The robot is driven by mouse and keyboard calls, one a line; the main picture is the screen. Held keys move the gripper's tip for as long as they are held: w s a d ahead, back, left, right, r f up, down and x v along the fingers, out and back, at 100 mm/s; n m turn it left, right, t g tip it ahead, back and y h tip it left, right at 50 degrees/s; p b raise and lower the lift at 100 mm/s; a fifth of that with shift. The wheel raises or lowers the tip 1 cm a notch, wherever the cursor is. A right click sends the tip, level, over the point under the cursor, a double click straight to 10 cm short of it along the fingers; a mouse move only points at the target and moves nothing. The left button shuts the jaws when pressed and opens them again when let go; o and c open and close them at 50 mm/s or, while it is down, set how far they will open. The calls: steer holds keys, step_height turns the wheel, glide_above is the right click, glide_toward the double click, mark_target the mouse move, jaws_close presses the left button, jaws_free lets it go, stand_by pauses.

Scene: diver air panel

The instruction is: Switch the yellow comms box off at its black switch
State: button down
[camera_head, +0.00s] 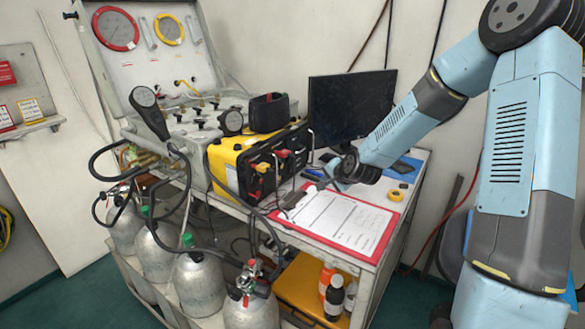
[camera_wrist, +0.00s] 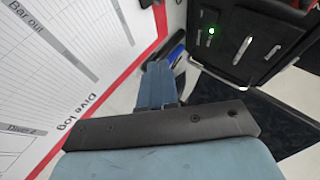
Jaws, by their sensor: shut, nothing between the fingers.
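The yellow comms box (camera_head: 228,158) stands on the cart top, its black front panel facing the clipboard. In the wrist view its dark panel (camera_wrist: 262,35) fills the upper right, with a lit green lamp (camera_wrist: 211,31) and several slender upright fittings. I cannot tell which of these is the black switch. My gripper (camera_head: 322,180) is just right of the panel, low over the far end of the clipboard. Its blue fingers (camera_wrist: 160,84) are shut and empty, and they appear apart from the panel.
The red clipboard (camera_head: 374,250) with a dive log sheet lies on the cart in front of the box. A dark monitor (camera_head: 347,108) stands behind my gripper. A yellow tape roll (camera_head: 395,195) lies at the right. Hoses and several grey cylinders (camera_head: 200,283) crowd the left.

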mark_target(291, 169)
steer(key=w+m, duration=0.1)
steer(key=w+f+m+t, duration=0.1)
steer(key=w+f+m, duration=0.1)
steer(key=shift+a+f+y, duration=0.25)
steer(key=shift+a+y, duration=0.05)
steer(key=shift+w+f+m+t, duration=0.2)
steer(key=shift+w+m+t, duration=0.4)
steer(key=shift+m, duration=0.1)
steer(key=shift+w+a+r, duration=0.2)
steer(key=shift+w+a, duration=0.6)
steer(key=shift+a, duration=0.4)
steer(key=shift+w+a+r, duration=0.15)
steer(key=shift+w+a, duration=0.6)
steer(key=shift+a, duration=0.45)
steer(key=shift+w+a+r, duration=0.2)
steer(key=shift+w+a, duration=0.6)
steer(key=shift+a, duration=0.4)
steer(key=shift+w+a, duration=0.1)
steer(key=shift+a, duration=0.05)
steer(key=shift+w+a+r, duration=0.15)
steer(key=shift+a, duration=0.1)
steer(key=shift+w+a, duration=0.15)
steer(key=shift+a, duration=0.05)
steer(key=shift+d, duration=0.1)
